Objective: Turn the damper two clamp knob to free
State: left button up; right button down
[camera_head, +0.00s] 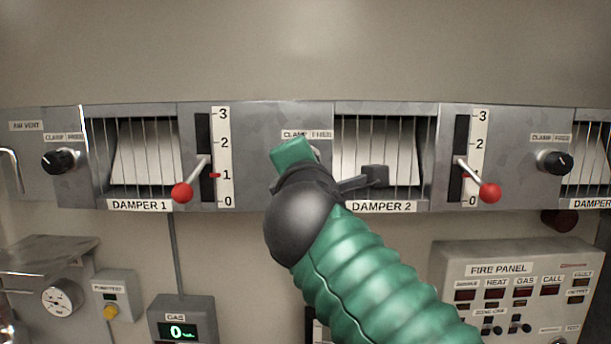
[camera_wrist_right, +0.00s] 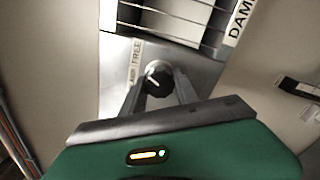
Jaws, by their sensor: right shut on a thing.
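The damper two clamp knob (camera_wrist_right: 157,79) is round and black with a pale pointer line, under a CLAMP/FREE label (camera_wrist_right: 136,62) in the right wrist view. My right gripper (camera_wrist_right: 158,92) has a finger on each side of the knob and is shut on it. In the head view my right gripper (camera_head: 305,160) and green arm cover the knob, left of the DAMPER 2 window (camera_head: 381,150). Its CLAMP/FREE label (camera_head: 307,134) shows just above. I cannot tell exactly which word the pointer line faces. My left gripper is not in view.
Red-balled levers stand by scales at damper 1 (camera_head: 182,193) and damper 2 (camera_head: 489,193). Other black clamp knobs sit at left (camera_head: 60,161) and right (camera_head: 555,162). A fire panel (camera_head: 515,290) and gas display (camera_head: 183,318) are below. The wall above is bare.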

jog(key=shift+f+m+b, duration=0.15)
jog(key=shift+m+b, duration=0.45)
jog(key=shift+m, duration=0.9)
jog(key=c, duration=1.3)
grip_release()
jog(key=o, duration=0.4)
jog(key=shift+c, duration=0.2)
jog(key=s+b, duration=0.6)
jog(key=s, duration=1)
jog(key=shift+s, duration=0.35)
